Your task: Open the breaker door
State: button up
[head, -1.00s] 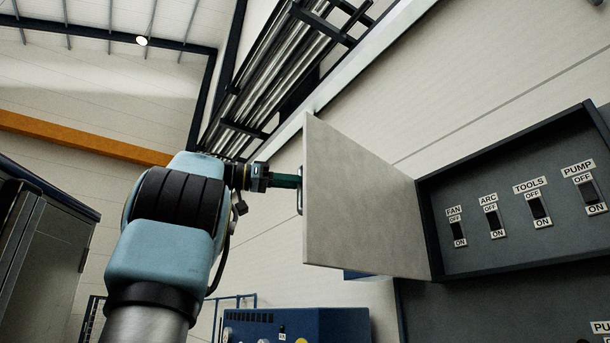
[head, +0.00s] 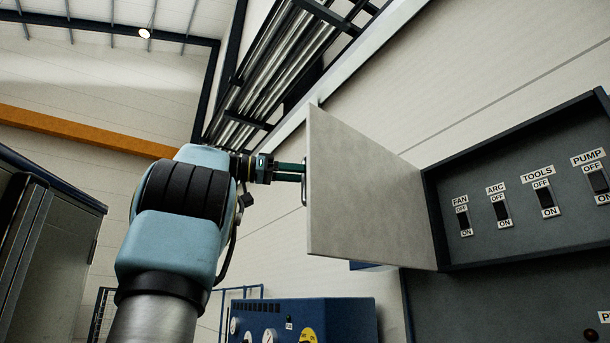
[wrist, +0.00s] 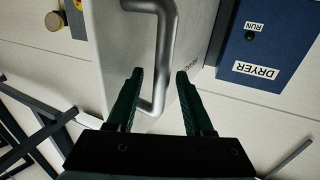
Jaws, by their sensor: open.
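The breaker door (head: 365,190) is a light grey panel in the head view, swung wide open on its hinge at the left side of the breaker box (head: 480,258). Its metal handle (head: 304,185) is at the door's left edge; in the wrist view the handle (wrist: 163,60) is a grey bar. My gripper (head: 303,172) is at that edge, close to the handle. In the wrist view my gripper (wrist: 160,75) is open, with one dark green finger on each side of the handle's end. Whether a finger touches the handle I cannot tell.
Switches labelled FAN (head: 463,220), ARC (head: 502,210), TOOLS (head: 545,198) and PUMP (head: 598,180) show inside the box. A blue machine (head: 345,315) stands below the door. A dark cabinet (head: 40,250) is at the left. A blue DRYER panel (wrist: 265,50) shows in the wrist view.

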jog(key=s+a, duration=0.1)
jog(key=a, duration=0.9)
jog(key=shift+s+a, duration=0.25)
jog(key=shift+a, duration=0.1)
jog(key=shift+w, duration=0.1)
jog(key=w+f+n+t+y, duration=0.25)
jog(key=w+f+n, duration=0.4)
jog(key=f, duration=0.55)
jog(key=w+f+n+t+y, duration=0.25)
jog(key=w+f+n, duration=0.45)
jog(key=f, duration=0.5)
notch_tip(320, 180, down, 13)
jog(key=s+d+n+g+y, duration=0.2)
jog(key=s+n+y, duration=0.1)
jog(key=y, duration=0.1)
jog(key=s+f+g+y, duration=0.2)
jog(key=s+f+y, duration=0.2)
jog(key=s+f, duration=0.8)
jog(key=s+a+f+m+g+y, duration=0.1)
jog(key=s+f+y, duration=0.3)
jog(key=s+f, duration=0.8)
notch_tip(320, 180, down, 8)
jog(key=shift+r+g+y, duration=0.2)
jog(key=shift+g+y, duration=0.1)
jog(key=shift+g, duration=0.2)
jog(key=shift+a, duration=0.15)
